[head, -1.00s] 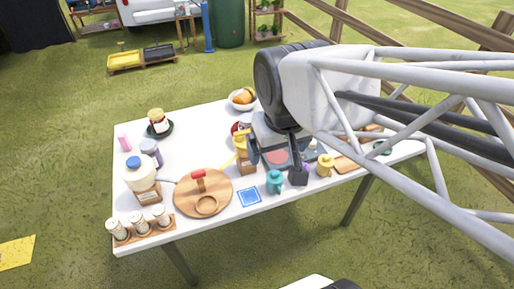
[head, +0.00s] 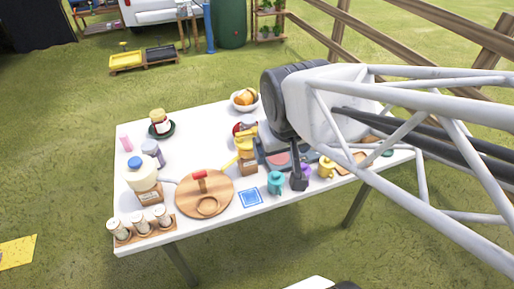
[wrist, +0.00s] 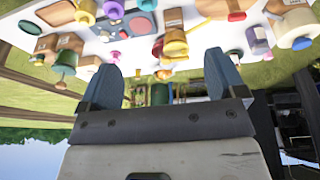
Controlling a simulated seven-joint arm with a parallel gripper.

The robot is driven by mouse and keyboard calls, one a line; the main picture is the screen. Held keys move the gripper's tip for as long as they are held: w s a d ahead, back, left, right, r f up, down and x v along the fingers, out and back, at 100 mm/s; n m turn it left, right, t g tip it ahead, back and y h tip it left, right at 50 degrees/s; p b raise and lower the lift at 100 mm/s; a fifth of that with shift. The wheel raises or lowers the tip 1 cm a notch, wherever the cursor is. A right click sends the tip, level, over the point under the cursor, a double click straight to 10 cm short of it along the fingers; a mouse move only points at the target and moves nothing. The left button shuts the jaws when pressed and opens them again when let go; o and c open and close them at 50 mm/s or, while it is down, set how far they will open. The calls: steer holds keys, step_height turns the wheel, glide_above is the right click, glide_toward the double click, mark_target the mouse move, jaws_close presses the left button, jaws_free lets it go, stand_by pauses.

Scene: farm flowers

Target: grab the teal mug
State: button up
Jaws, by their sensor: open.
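The teal mug (head: 276,183) stands upright near the front edge of the white table, just right of a blue square mat (head: 250,197). My gripper (wrist: 160,62) is open, with its two blue-grey fingers spread and nothing held between them. In the head view, a dark part of my gripper hangs just right of the teal mug, in front of a purple mug (head: 306,172). I cannot tell from this view whether it touches either mug.
A yellow mug (head: 326,167) stands right of the purple one. A round wooden board (head: 190,205) with a red-topped item lies left of the mat. A scale-like device (head: 272,150) stands behind the mugs. A jug (head: 140,173) and a jar rack stand far left.

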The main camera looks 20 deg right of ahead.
steer(key=w+d+f+t+h, duration=0.1)
steer(key=w+d+f+t, duration=0.2)
steer(key=f, duration=0.4)
steer(key=w+d+f+t, duration=0.2)
steer(key=w+d+f, duration=0.1)
steer(key=f, duration=0.3)
steer(key=t+y, duration=0.2)
steer(key=t, duration=0.3)
glide_toward(277, 177)
steer(key=w, duration=0.2)
steer(key=shift+w+f+n, duration=0.2)
steer(key=shift+f+n, duration=0.1)
steer(key=shift+f, duration=0.1)
steer(key=shift+w, duration=0.1)
steer(key=shift+x, duration=1.25)
steer(key=shift+x, duration=2.6)
